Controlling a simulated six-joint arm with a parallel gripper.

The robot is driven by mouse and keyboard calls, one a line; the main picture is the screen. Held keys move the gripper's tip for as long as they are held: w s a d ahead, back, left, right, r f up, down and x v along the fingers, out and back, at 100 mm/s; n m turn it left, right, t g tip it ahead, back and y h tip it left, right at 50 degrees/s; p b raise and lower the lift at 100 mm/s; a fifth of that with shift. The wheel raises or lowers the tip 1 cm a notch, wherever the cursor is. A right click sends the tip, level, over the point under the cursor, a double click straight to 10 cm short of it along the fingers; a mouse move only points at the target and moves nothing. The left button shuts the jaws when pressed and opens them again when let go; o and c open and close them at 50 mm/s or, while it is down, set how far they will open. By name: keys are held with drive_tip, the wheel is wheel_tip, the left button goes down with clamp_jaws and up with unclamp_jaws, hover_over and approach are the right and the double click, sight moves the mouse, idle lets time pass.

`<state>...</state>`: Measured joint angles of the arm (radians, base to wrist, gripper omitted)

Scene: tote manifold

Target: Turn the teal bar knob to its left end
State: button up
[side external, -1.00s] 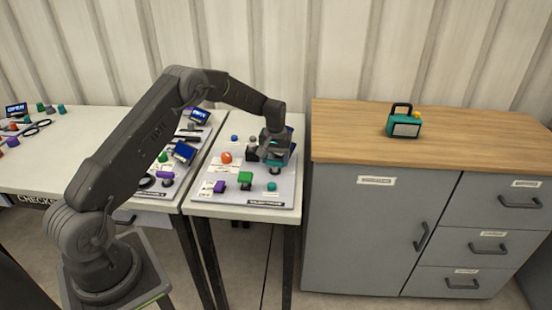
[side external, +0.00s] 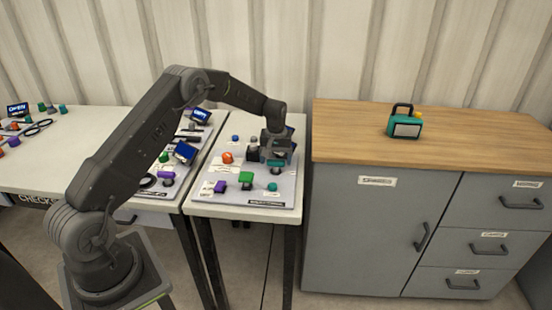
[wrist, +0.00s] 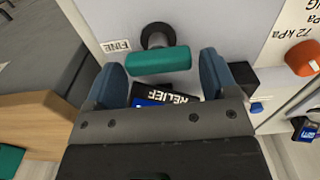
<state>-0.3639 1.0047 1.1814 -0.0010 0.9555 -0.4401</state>
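The teal bar knob (wrist: 158,61) shows in the wrist view on a dark round stem, beside a label reading FINE. Its bar lies nearly crosswise in that picture, slightly higher on its right end. My gripper (wrist: 161,75) is open, with one finger beyond each end of the bar and a visible gap on both sides. In the side external view my gripper (side external: 277,153) is low over the right part of the panel, and a little of the teal bar knob (side external: 276,162) shows beneath it.
A display reading RELIEF (wrist: 165,97) is close to my gripper. The wooden cabinet top (side external: 340,130) stands right.

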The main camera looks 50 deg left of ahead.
drive_tip(key=shift+o, duration=0.8)
wheel_tip(320, 180, up, 14)
drive_tip(key=s+d+r+m+t, duration=0.3)
drive_tip(key=s+d+r+m, duration=0.2)
drive_tip(key=s+d+r, duration=0.9)
drive_tip(key=s+d+f+m+t, duration=0.1)
drive_tip(key=s+d+m, duration=0.1)
drive_tip(key=s, duration=0.8)
drive_tip(key=s+d+f+m+t, duration=0.1)
drive_tip(key=s+d, duration=0.3)
drive_tip(key=s, duration=0.6)
drive_tip(key=shift+d+m+t, duration=0.2)
drive_tip(key=shift+m+t, duration=0.1)
drive_tip(key=shift+m, duration=0.3)
